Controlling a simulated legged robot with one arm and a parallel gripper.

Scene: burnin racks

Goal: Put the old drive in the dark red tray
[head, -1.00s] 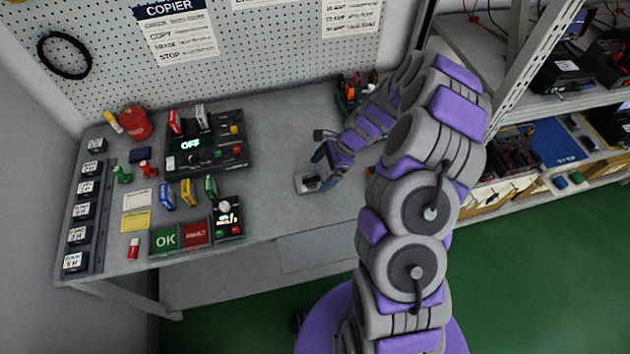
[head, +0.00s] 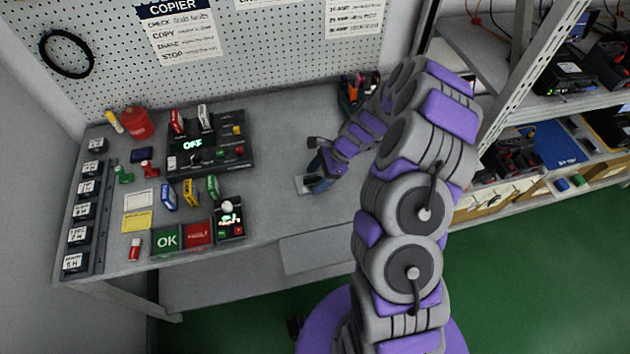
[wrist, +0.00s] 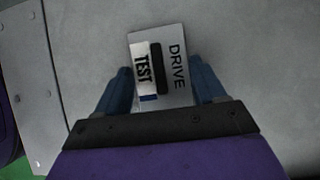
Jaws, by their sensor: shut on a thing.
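The old drive (wrist: 175,62) looks like a flat grey piece lettered DRIVE, with a white TEST strip and a black bar across it. In the wrist view it sits between the blue fingers of my gripper (wrist: 163,88), which are shut on it. In the head view my gripper (head: 317,180) is low over the middle of the workbench, with a pale edge of the piece showing at its left. I cannot tell whether the piece touches the bench. The dark red tray (head: 199,234), lettered in white, lies near the bench's front edge, left of my gripper.
A green OK tray (head: 167,240) adjoins the red tray's left side. A small lit device (head: 230,220) stands at its right. A black copier unit (head: 210,153) reading OFF and several small coloured drives lie behind. The bench between this device and my gripper is clear.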

